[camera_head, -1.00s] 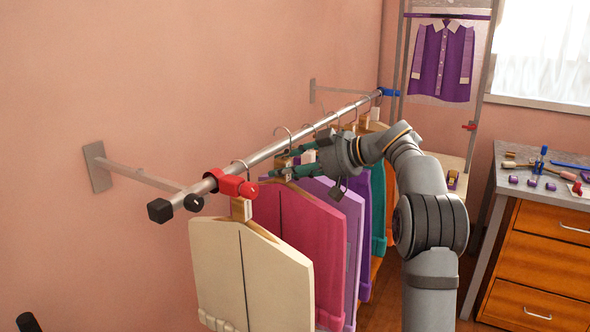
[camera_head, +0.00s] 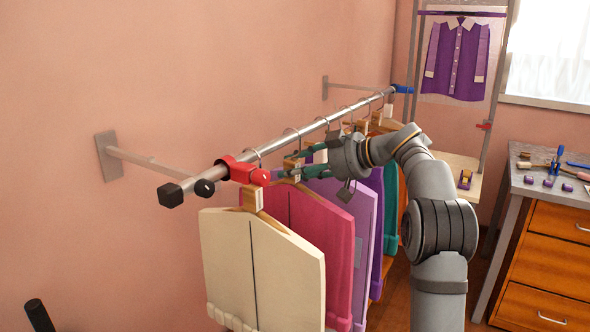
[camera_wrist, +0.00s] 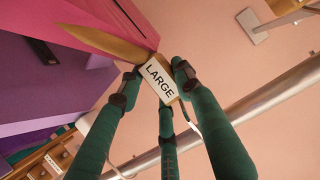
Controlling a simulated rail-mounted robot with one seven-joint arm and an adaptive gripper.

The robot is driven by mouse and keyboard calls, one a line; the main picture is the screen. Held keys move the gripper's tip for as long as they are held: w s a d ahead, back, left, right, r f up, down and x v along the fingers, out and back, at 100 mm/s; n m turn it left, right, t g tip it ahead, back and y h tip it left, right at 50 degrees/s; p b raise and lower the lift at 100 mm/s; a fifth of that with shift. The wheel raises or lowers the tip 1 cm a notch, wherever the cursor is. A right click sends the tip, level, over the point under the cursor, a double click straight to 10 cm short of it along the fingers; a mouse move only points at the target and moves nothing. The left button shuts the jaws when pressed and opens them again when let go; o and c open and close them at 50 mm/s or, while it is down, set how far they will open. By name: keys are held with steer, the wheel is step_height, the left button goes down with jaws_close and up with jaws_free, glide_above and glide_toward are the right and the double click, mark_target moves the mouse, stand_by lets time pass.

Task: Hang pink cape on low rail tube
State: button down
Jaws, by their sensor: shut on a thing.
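The pink cape (camera_head: 312,235) hangs from a wooden hanger, between the cream cape and a lilac one. My gripper (camera_head: 298,167) is shut on the hanger's neck, just above the cape and under the rail tube (camera_head: 268,147). The hanger's hook (camera_head: 291,132) arches close over the tube; I cannot tell whether it bears on it. In the wrist view, green fingers (camera_wrist: 155,85) close around the neck block with its LARGE tag (camera_wrist: 157,81), and the tube (camera_wrist: 270,95) runs behind. The pink cape (camera_wrist: 95,30) is at upper left there.
The cream cape (camera_head: 260,270) hangs nearest the tube's black end cap (camera_head: 170,195), by a red clamp (camera_head: 240,172). Lilac, purple, teal and orange garments hang farther along. A wall bracket (camera_head: 110,155) holds the tube. A drawer desk (camera_head: 550,255) stands at right.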

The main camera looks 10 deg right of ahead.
steer(key=shift+f+b, duration=0.2)
steer(key=shift+b, duration=0.15)
steer(key=c, duration=1.1)
jaws_free()
steer(key=shift+b+v, duration=0.3)
steer(key=shift+v, duration=1.2)
steer(key=v, duration=1.2)
steer(key=shift+s, duration=0.1)
steer(key=shift+a, duration=0.1)
